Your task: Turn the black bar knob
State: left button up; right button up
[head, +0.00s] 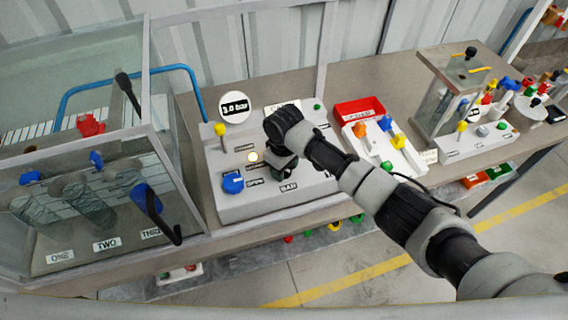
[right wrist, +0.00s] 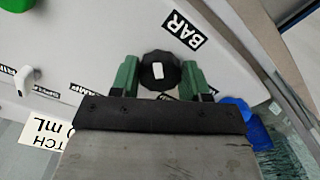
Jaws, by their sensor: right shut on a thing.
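The black bar knob (right wrist: 158,68) is a dark, lobed knob with a white mark on its top, in the upper middle of the right wrist view. It sits on the light grey panel beside the label BAR (right wrist: 184,29). My right gripper (right wrist: 160,78) has one green finger on each side of the knob and is shut on it. In the head view my right gripper (head: 284,168) is over the panel (head: 228,205), and the knob is hidden behind it. My left gripper is not in view.
On the panel are a round 1.0 bar display (head: 234,107), a blue knob (head: 233,184) and a yellow-topped lever (head: 220,130). A glass-walled case (head: 75,215) stands at the left. A red tray (head: 359,110) and a white tray (head: 411,160) with coloured parts are at the right.

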jog(key=n, duration=0.3)
jog(key=shift+r, duration=0.1)
jog(key=n, duration=0.3)
jog(key=shift+w+n+p, duration=0.1)
jog(key=shift+n+p, duration=0.2)
jog(key=shift+p, duration=0.1)
jog(key=n, duration=0.2)
jog(key=shift+n, duration=0.3)
jog(key=n, duration=0.3)
jog(key=shift+n, duration=0.3)
jog(key=n+b, duration=0.1)
jog(key=n, duration=0.2)
jog(key=shift+w+n, duration=0.1)
jog(key=shift+n, duration=0.3)
jog(key=n, duration=0.3)
jog(key=shift+n+b, duration=0.3)
jog(key=shift+b, duration=0.1)
jog(key=n+b, duration=0.1)
jog(key=n, duration=0.2)
jog(key=shift+a+n+b, duration=0.1)
jog(key=shift+n+b, duration=0.4)
jog(key=shift+n, duration=1.3)
